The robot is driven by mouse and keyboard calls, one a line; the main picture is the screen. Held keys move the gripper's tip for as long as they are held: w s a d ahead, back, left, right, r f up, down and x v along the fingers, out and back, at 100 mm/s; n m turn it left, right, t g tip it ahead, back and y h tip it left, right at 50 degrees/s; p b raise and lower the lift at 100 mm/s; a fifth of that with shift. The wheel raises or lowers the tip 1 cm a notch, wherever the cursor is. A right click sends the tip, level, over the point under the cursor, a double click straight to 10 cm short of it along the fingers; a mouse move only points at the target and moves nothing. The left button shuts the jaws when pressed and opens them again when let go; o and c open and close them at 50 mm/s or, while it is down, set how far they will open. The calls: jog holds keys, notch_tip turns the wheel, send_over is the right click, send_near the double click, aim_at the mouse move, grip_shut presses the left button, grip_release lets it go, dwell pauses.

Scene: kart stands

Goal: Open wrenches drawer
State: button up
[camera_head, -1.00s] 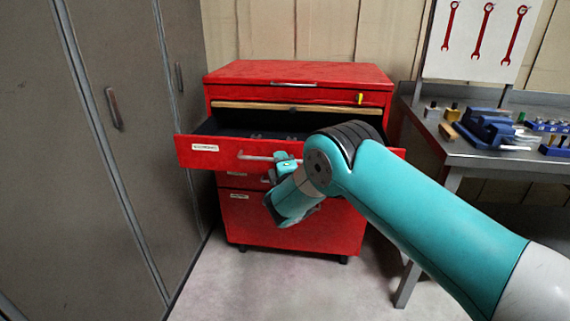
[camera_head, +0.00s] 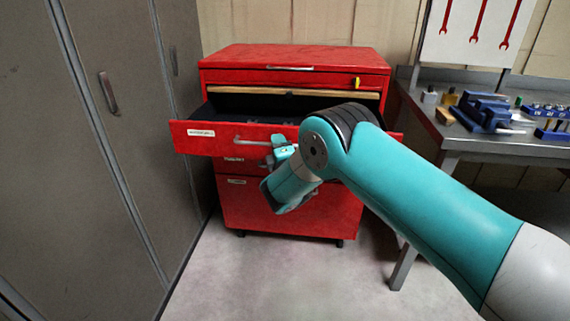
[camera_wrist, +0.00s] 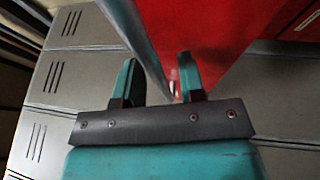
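A red tool chest (camera_head: 310,55) stands against the back wall. Its upper labelled drawer (camera_head: 215,146) is pulled well out, showing a dark interior; the label is too small to read surely. My gripper (camera_head: 283,150) is at the right part of this handle, partly hidden by my arm. In the wrist view my gripper's two fingers (camera_wrist: 160,82) stand apart, with the bar running between or just beyond them; contact cannot be told.
Closed drawers with labels (camera_head: 236,181) lie below the open one. Grey lockers (camera_head: 80,200) stand close on the left. A metal workbench (camera_head: 480,148) with blue tool holders (camera_head: 485,112) stands on the right. The floor before the chest is clear.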

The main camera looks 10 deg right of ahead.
jog(key=b+v, duration=1.7)
jog(key=b, duration=0.5)
jog(key=shift+a, duration=0.1)
